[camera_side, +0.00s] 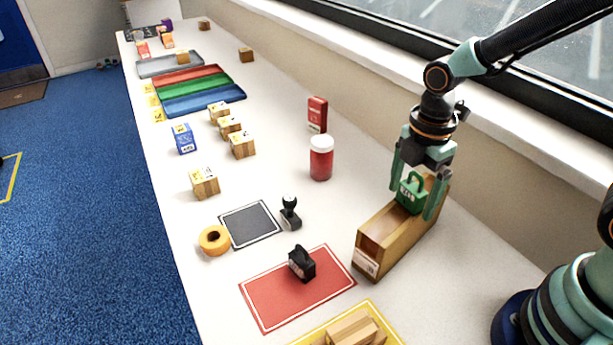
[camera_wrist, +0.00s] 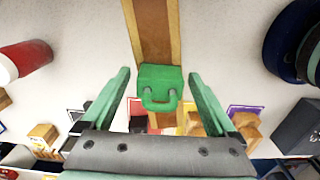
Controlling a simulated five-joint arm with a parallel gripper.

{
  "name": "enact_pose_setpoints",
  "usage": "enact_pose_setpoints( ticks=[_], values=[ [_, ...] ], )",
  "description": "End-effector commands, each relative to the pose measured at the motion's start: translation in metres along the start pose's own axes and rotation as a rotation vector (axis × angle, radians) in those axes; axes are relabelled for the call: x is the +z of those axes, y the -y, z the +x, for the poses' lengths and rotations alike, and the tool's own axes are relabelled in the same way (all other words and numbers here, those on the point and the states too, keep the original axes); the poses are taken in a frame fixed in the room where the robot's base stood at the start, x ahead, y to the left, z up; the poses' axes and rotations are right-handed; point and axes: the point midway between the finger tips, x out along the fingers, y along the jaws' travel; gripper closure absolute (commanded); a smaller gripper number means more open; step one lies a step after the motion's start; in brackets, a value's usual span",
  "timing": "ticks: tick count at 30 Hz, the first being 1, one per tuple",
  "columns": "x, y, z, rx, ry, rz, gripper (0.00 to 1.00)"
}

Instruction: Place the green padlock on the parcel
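The green padlock (camera_side: 409,196) sits at the far end of a long wooden trough (camera_side: 392,240), shackle up. It also shows in the wrist view (camera_wrist: 160,80). My gripper (camera_side: 413,202) is right above it and points down, with one finger on each side. In the wrist view my gripper (camera_wrist: 158,74) is open, with gaps between both fingers and the padlock. A cardboard box with a lighter strip, which looks like the parcel (camera_side: 350,331), lies on a yellow mat (camera_side: 387,322), partly cut off by the bottom edge of the side view.
A red mat (camera_side: 275,308) bears a black object (camera_side: 302,264). A stamp (camera_side: 290,215), a tape roll (camera_side: 214,240) and a red jar (camera_side: 321,160) stand left of the trough. Wooden blocks (camera_side: 242,146) and coloured trays (camera_side: 200,90) are farther back. The window wall runs along the right.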

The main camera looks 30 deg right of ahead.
Motion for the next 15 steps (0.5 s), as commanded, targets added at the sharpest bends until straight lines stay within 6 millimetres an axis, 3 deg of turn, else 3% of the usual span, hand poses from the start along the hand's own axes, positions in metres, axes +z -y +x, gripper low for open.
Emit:
enact_pose_setpoints(
  ticks=[9, 15],
  values=[
    [0.0, -0.001, -0.004, 0.002, 0.0, 0.0, 0.08],
    [0.0, -0.001, -0.032, 0.008, -0.002, 0.0, 0.08]
  ],
)
